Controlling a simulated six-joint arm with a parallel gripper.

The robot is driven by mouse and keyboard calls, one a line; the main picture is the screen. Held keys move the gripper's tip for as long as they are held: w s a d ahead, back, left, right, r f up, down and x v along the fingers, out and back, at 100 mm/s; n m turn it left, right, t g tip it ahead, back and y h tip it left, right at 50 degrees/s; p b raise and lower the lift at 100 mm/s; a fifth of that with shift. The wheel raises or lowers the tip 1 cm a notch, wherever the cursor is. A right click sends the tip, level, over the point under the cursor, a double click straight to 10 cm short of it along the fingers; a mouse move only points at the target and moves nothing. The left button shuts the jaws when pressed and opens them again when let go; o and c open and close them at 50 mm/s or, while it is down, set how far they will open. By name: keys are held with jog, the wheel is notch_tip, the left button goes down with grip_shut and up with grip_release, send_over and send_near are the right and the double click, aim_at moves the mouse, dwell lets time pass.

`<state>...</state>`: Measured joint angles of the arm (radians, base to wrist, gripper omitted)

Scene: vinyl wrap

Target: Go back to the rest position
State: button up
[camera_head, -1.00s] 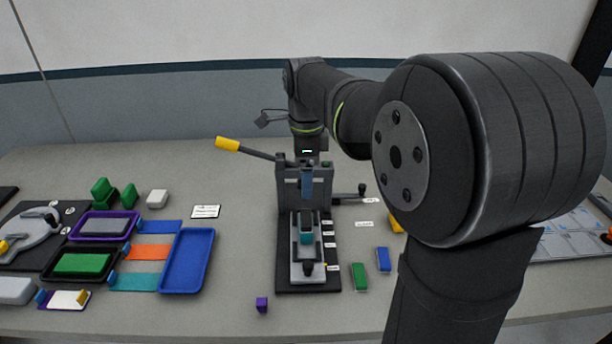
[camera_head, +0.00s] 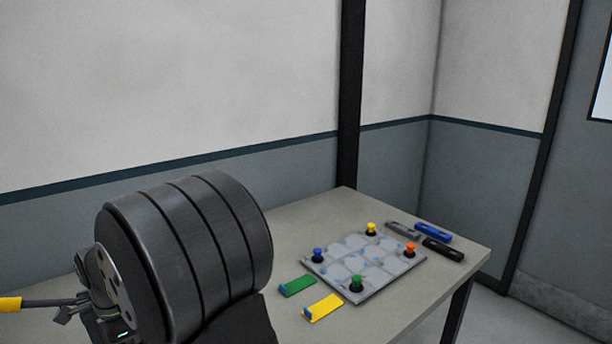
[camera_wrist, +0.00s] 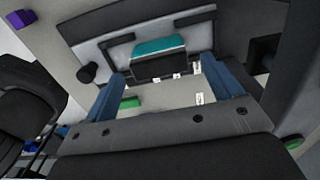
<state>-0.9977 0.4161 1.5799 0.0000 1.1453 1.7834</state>
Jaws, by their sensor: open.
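My gripper (camera_wrist: 165,68) shows in the wrist view with its two blue fingers apart and nothing held between them. A teal block (camera_wrist: 158,46) in a dark holder lies beyond the fingertips; I cannot tell the exact distance. In the head view my dark arm fills the lower left, and my fingers cannot be made out there.
A grey board (camera_head: 352,272) with coloured knobs lies on the table at right. Beside it are a green strip (camera_head: 298,286), a yellow strip (camera_head: 324,308) and a blue tool (camera_head: 432,233). A yellow handle (camera_head: 10,304) is left of my arm. A purple block (camera_wrist: 37,17) shows in the wrist view.

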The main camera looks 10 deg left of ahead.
jog(key=shift+r, duration=1.4)
